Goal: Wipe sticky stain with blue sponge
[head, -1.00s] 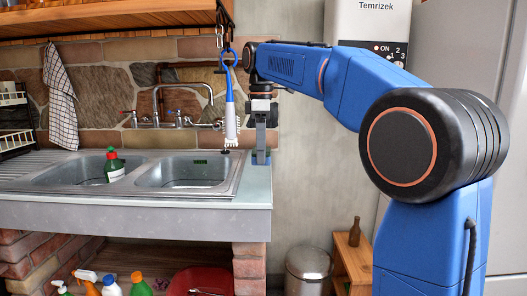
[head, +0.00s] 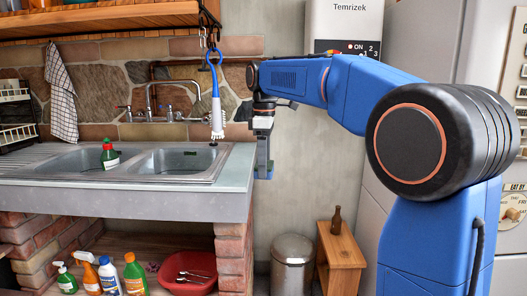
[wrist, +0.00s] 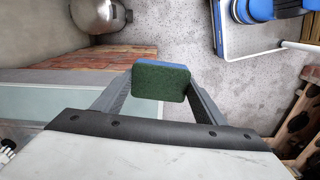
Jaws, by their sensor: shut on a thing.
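My gripper (wrist: 160,88) is shut on the blue sponge (wrist: 162,82), which shows a dark green scouring face and a blue edge in the wrist view. In the head view my gripper (head: 263,170) points down just past the counter's right end, with a little of the sponge (head: 264,175) at its tips. In the wrist view the sponge appears over the grey floor, to the right of the counter (wrist: 80,103). I cannot make out a sticky stain for certain in either view.
A double sink (head: 178,162) with a green bottle (head: 109,155) is set in the counter. A blue-handled brush (head: 216,105) hangs left of my gripper. A metal bin (head: 292,262) and wooden stool (head: 340,250) stand on the floor. Cleaning bottles and a red basin (head: 190,268) sit below.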

